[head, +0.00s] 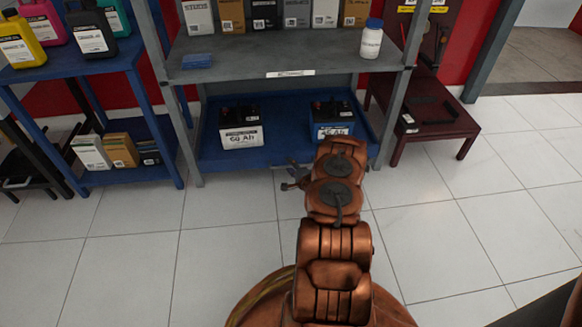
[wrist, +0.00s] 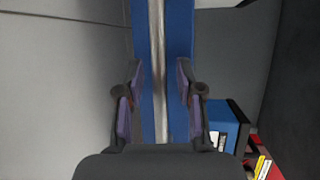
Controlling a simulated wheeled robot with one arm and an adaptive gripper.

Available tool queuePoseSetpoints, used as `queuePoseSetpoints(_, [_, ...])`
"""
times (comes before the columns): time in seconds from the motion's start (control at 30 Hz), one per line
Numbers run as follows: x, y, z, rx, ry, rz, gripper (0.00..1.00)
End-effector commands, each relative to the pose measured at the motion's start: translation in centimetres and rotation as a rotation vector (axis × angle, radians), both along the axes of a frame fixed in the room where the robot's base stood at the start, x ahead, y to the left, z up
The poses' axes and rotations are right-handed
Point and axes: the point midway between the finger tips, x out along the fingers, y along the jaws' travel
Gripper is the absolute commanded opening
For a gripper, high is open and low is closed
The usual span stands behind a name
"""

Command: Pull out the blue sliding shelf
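In the head view my gripper (head: 294,178) is at the middle of the shelf's front edge, and my arm hides part of that edge.
The left battery (head: 240,127) and right battery (head: 331,117) stand on the shelf. A blue table (head: 75,62) with bottles is at left, a dark red low table (head: 440,125) at right. The tiled floor (head: 440,220) in front is clear around my arm.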

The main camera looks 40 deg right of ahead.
Motion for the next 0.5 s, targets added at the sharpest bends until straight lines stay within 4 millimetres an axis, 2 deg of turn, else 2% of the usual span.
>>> queuePoseSetpoints(0.03, [0.00,0.00,0.00,0.000,0.000,0.000,0.29])
queuePoseSetpoints(0.3, [-0.01,0.00,0.00,0.000,0.000,0.000,0.00])
queuePoseSetpoints(0.5, [-0.01,0.01,0.00,0.000,0.000,0.000,0.00])
